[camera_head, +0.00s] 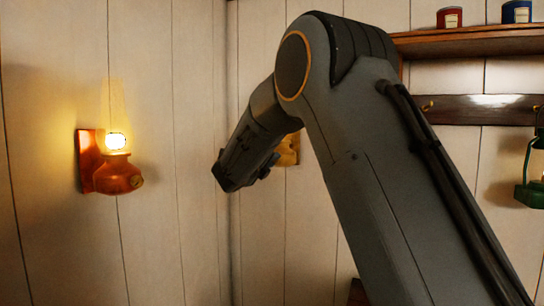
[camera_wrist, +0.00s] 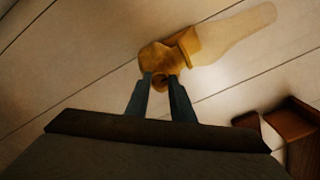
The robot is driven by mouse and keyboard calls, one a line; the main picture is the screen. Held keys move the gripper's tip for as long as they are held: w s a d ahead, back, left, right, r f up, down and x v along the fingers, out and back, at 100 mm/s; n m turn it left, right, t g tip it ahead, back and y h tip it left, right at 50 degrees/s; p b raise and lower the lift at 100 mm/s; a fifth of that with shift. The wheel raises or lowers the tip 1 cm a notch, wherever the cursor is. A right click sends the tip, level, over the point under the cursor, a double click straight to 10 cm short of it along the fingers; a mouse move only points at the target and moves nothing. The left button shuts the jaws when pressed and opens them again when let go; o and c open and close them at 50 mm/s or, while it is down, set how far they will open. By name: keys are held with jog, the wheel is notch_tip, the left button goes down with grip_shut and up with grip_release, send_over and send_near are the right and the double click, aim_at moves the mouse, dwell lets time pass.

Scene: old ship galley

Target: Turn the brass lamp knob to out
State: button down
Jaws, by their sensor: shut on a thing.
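The brass lamp (camera_wrist: 153,57) is on the plank wall in the wrist view, with a pale glass chimney (camera_wrist: 235,32) reaching to the upper right. Its small round knob (camera_wrist: 160,83) faces my gripper (camera_wrist: 161,80). The two fingertips are closed on the knob, one on each side. How far the knob is turned cannot be told. In the head view only part of the brass lamp (camera_head: 289,150) shows behind my arm, which hides the rest of it and the fingertips.
A lit copper-coloured lamp (camera_head: 118,175) hangs on the left wall, apart from my arm. A shelf (camera_head: 470,42) with a red tin (camera_head: 449,18) and a blue tin (camera_head: 516,12) is at the upper right. A green lantern (camera_head: 531,190) hangs at the right edge.

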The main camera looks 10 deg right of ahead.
jog(key=shift+n, duration=0.4)
jog(key=c, duration=1.5)
grip_release()
jog(key=shift+c, duration=0.2)
jog(key=b+v, duration=0.2)
jog(key=v, duration=0.5)
jog(key=shift+s+a, duration=0.25)
jog(key=shift+s, duration=0.05)
jog(key=shift+f, duration=0.1)
